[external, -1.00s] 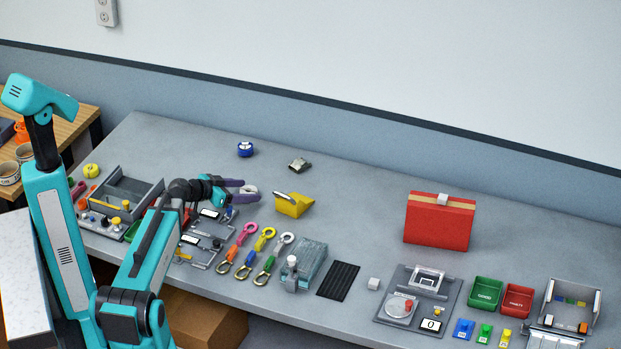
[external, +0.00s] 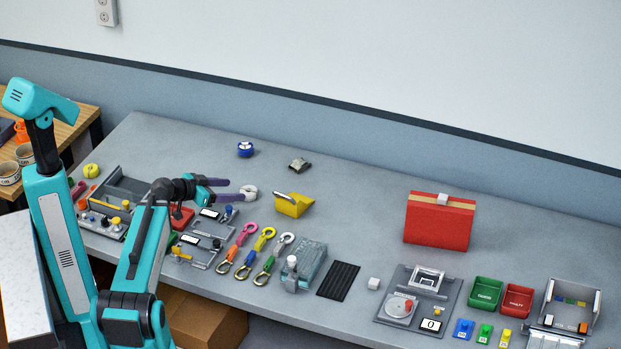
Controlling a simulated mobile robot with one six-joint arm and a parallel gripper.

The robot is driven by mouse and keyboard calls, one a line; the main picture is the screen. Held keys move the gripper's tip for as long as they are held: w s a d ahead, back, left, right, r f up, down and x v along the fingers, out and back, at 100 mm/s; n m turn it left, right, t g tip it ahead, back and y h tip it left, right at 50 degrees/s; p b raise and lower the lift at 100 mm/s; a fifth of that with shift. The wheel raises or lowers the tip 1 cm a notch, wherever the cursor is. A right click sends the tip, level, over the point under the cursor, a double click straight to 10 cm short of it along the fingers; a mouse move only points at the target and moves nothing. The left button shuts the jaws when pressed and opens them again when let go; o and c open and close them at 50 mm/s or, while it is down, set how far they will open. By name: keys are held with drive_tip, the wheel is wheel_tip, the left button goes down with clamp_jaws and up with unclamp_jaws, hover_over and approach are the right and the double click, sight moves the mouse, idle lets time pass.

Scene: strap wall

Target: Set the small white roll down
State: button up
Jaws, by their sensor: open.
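The small white roll (external: 249,191) rests on the grey table (external: 340,205), left of the yellow dispenser-like piece (external: 293,204). My gripper (external: 233,190) is open, its purple fingers pointing right toward the roll. The fingertips lie just left of the roll, one of them close to its edge. I cannot tell whether they touch it.
A blue roll (external: 245,149) and a small metal piece (external: 300,164) lie farther back. Several coloured straps with hooks (external: 264,240) lie in front, beside a grey-green clear box (external: 312,262). A red case (external: 440,221) stands at right.

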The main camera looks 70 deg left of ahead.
drive_tip(key=shift+s+r+p, duration=0.1)
drive_tip(key=shift+r+p, duration=0.15)
drive_tip(key=shift+p, duration=0.75)
drive_tip(key=p+v, duration=0.2)
drive_tip(key=p, duration=0.7)
drive_tip(key=shift+s+d+r, duration=0.1)
drive_tip(key=shift+s+r, duration=0.05)
drive_tip(key=shift+s, duration=0.15)
drive_tip(key=p+v, duration=0.2)
drive_tip(key=p, duration=0.2)
drive_tip(key=shift+s, duration=0.15)
drive_tip(key=shift+s+d+p, duration=0.1)
drive_tip(key=shift+s+p, duration=0.1)
drive_tip(key=shift+p, duration=0.15)
